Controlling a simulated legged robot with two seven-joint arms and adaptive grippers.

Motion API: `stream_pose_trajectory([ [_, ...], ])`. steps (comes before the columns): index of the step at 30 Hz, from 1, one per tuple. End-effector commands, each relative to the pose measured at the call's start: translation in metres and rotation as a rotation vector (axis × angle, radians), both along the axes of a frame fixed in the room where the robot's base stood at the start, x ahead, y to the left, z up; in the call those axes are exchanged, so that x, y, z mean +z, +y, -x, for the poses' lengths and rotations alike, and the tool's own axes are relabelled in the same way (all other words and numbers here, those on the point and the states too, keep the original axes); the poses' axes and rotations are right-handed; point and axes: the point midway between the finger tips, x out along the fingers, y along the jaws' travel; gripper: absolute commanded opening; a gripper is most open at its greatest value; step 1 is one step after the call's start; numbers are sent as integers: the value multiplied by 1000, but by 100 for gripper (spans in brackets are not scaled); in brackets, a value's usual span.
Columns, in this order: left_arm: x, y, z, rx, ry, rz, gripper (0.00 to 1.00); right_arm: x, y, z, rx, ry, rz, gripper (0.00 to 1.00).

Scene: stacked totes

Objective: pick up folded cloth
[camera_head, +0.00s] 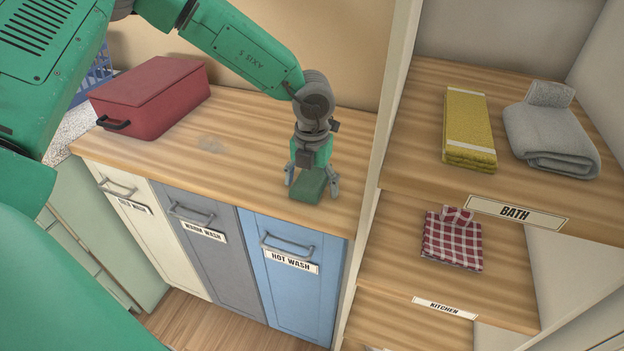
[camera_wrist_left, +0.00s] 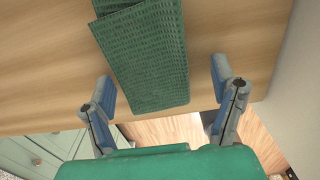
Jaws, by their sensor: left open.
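A green folded cloth (camera_head: 308,187) lies on the wooden counter near its front edge, above the blue hot wash drawer. My left gripper (camera_head: 312,188) is over it, pointing down, with one finger on each side of the cloth. In the left wrist view the cloth (camera_wrist_left: 148,55) has a waffle texture and lies between and ahead of the two open fingers (camera_wrist_left: 166,95). Gaps show between the cloth and both fingers. The top of the cloth is partly hidden by the gripper in the head view. My right gripper is not in view.
A red lidded box (camera_head: 150,95) stands at the left of the counter (camera_head: 235,125). A white shelf wall (camera_head: 388,120) rises close on the right. Beyond it, shelves hold a yellow towel (camera_head: 468,128), a grey towel (camera_head: 550,130) and a red checked cloth (camera_head: 452,240).

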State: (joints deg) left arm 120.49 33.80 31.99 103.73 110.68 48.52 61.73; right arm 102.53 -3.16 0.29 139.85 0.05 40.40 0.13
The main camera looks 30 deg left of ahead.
Motion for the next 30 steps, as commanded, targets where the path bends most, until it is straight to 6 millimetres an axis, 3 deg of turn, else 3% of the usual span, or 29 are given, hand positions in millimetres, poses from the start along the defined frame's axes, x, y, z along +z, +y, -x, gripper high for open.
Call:
stream_pose_trajectory([
  [1,0,0,0,-1,0,0,79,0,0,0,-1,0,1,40],
  [5,-2,6,0,0,1,6,34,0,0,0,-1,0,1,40],
  [6,-3,7,0,0,1,7,30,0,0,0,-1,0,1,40],
  [17,1,11,0,2,3,8,30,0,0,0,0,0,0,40],
  [30,84,5,-1,1,-1,4,30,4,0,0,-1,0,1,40],
])
